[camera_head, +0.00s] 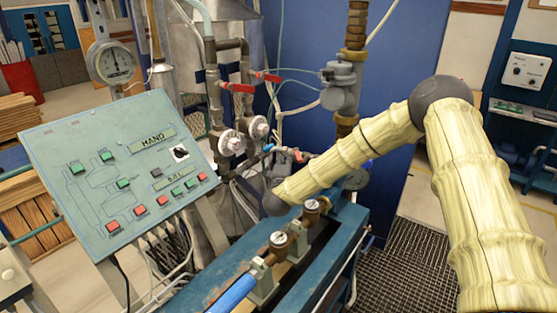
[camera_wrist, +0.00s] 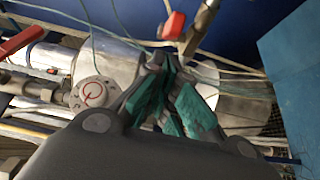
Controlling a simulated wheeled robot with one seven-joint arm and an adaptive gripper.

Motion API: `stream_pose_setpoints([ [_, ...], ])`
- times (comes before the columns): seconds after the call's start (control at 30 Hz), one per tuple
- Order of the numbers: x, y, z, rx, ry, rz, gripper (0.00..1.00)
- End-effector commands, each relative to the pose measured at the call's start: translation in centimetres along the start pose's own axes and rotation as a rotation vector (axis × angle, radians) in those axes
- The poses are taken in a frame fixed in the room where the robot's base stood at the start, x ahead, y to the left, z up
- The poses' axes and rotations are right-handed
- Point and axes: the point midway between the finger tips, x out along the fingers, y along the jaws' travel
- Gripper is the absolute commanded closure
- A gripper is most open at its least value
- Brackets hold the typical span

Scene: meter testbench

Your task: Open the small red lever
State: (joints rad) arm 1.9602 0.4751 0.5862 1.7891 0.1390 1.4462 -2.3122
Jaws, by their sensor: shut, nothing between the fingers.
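Red levers show on the pipework in the head view: one on the left pipe (camera_head: 243,87), one on the right pipe (camera_head: 267,77), and a small red piece (camera_head: 299,156) lower down by my forearm. In the wrist view a small red lever (camera_wrist: 172,25) stands just beyond my fingertips, apart from them as far as I can tell. A larger red lever (camera_wrist: 20,41) is at the left edge. My gripper (camera_wrist: 163,66) is shut and empty, its teal finger pads together. In the head view my gripper is mostly hidden behind my arm, near the valves.
A control panel (camera_head: 120,165) stands at the left, with a pressure gauge (camera_head: 112,62) above it. White round valve caps (camera_head: 228,142) sit on the pipes. A blue bench frame (camera_head: 330,240) with brass valves is in front. Thin hoses and cables run close around my gripper.

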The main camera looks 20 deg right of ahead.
Motion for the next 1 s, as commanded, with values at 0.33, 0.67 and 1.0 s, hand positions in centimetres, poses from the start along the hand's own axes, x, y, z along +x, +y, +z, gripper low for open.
stream_pose_setpoints([
  [0.33, 0.2, 0.0, 1.1, 0.0, 0.001, 0.0, 1.0],
  [0.67, 0.2, 0.0, 1.1, 0.0, 0.002, 0.001, 1.0],
  [1.0, 0.0, -0.1, -0.4, -0.004, 0.046, 0.004, 1.0],
])
